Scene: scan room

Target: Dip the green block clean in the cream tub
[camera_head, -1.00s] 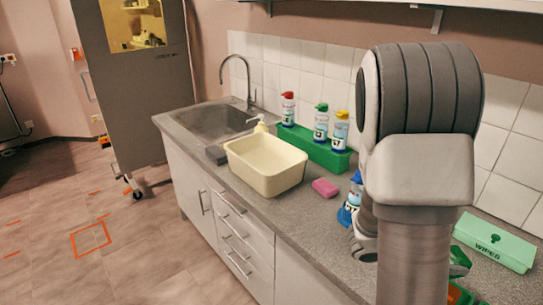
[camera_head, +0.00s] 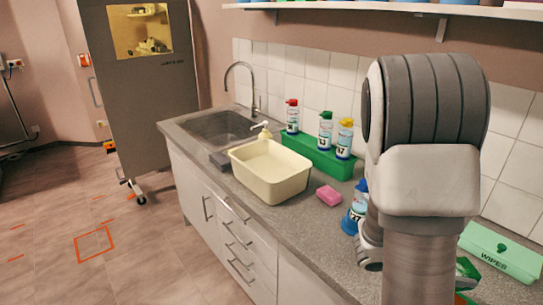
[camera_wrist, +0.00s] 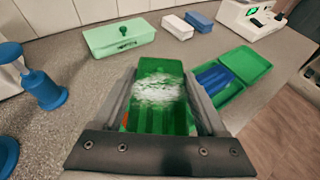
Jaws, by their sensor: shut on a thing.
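The cream tub (camera_head: 256,181) stands on the counter beside the sink in the head view, left of my arm; it is out of the wrist view. In the wrist view my gripper (camera_wrist: 160,78) is shut on the green block (camera_wrist: 160,118), with one finger on each side of it. The block has a patchy white smear across its upper face, and its lower part is ribbed. Small orange-red spots show at its lower left. In the head view my arm hides the gripper's hold.
A pink sponge (camera_head: 329,195) lies right of the tub. A green caddy (camera_head: 318,156) with several spray bottles stands behind. A blue-topped bottle (camera_head: 354,215) is close to my arm. The wrist view shows a green wipes box (camera_wrist: 120,38) and an open green case (camera_wrist: 243,72).

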